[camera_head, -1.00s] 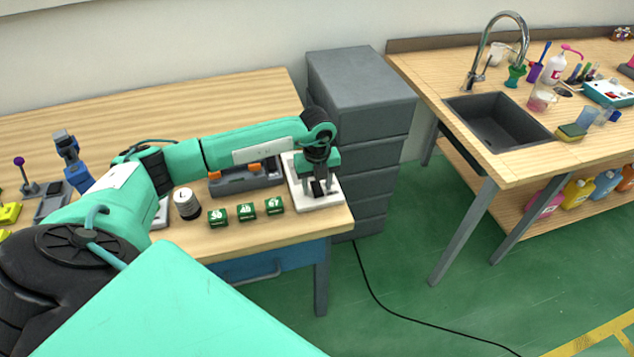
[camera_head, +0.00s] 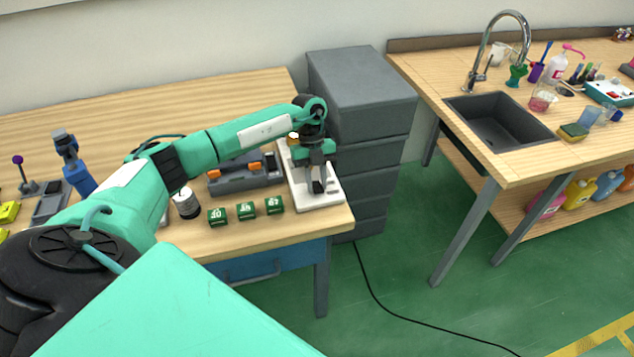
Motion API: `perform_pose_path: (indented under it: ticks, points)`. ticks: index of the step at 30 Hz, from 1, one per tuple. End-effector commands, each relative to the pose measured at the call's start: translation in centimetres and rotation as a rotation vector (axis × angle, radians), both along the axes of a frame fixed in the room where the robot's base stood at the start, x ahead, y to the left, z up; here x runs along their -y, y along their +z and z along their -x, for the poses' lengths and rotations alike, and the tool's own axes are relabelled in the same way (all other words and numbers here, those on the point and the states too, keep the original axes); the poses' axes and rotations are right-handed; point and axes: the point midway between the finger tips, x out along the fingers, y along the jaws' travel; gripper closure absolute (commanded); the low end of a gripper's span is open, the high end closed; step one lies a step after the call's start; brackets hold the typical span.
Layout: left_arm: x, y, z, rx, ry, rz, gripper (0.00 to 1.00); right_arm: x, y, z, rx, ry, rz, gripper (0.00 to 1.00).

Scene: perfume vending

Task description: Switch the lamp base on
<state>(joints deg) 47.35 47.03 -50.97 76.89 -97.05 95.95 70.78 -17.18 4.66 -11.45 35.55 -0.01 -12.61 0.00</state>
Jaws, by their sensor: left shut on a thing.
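The white base (camera_head: 329,200), which I take for the lamp base, lies at the right front corner of the wooden table. My left gripper (camera_head: 318,188) points down over it and is shut on a small dark part there, perhaps its switch. The fingers and wrist hide most of that part, so its position is unclear. No lit lamp shows. My right gripper is not in view.
Several green number blocks (camera_head: 246,211) and a dark and white jar (camera_head: 186,203) stand left of the base. A grey tray with orange parts (camera_head: 240,179) is behind them. A grey drawer cabinet (camera_head: 361,95) stands close behind right.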

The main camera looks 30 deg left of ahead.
Motion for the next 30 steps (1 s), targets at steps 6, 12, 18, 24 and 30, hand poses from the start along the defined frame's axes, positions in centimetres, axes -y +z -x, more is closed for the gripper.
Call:
perform_pose_path:
  ticks: [6, 12, 18, 24, 30]
  points:
    - [-0.2, 0.0, -0.2, -0.030, 0.002, 0.037, 0.97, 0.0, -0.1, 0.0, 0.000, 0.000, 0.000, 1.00]
    - [-0.2, 0.0, -0.1, -0.030, 0.001, 0.038, 0.97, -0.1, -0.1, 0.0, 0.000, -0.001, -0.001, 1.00]
    - [-0.2, 0.0, -0.1, -0.029, 0.001, 0.037, 0.53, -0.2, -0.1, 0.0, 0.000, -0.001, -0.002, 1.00]
    - [-0.1, 0.0, -0.1, -0.029, 0.001, 0.037, 0.53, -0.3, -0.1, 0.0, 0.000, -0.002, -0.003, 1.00]
    - [-0.6, 1.2, -0.6, -0.027, 0.001, 0.036, 0.53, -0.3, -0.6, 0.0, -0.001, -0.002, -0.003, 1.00]
